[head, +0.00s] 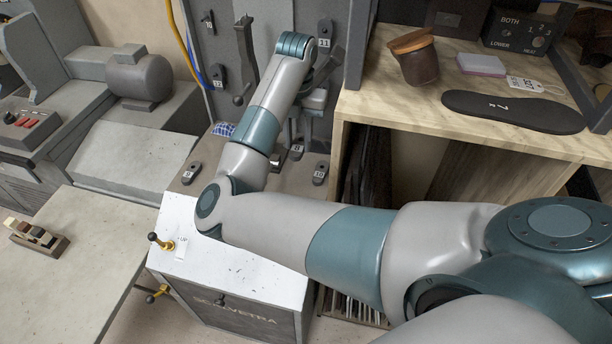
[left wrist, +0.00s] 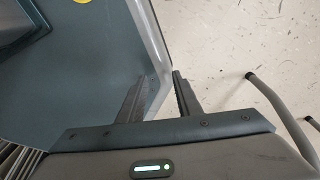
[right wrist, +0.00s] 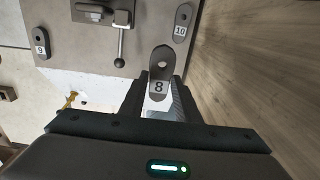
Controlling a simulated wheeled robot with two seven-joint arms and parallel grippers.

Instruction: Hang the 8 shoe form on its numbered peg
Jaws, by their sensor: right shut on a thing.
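The 8 shoe form (right wrist: 161,63) is a small grey, rounded plate with a hole near its far end and a label reading 8. My right gripper (right wrist: 160,80) is shut on it, and the form sticks out past the fingertips. In the head view the form (head: 297,148) shows below my right gripper (head: 299,128), in front of the grey machine. I cannot make out a peg marked for 8. My left gripper (left wrist: 159,82) is open and empty; it is outside the head view.
Similar numbered plates 9 (right wrist: 40,43) and 10 (right wrist: 183,20) are on the grey panel, with a metal lever (right wrist: 120,45) between them. A wooden shelf (head: 385,105) stands close on the right.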

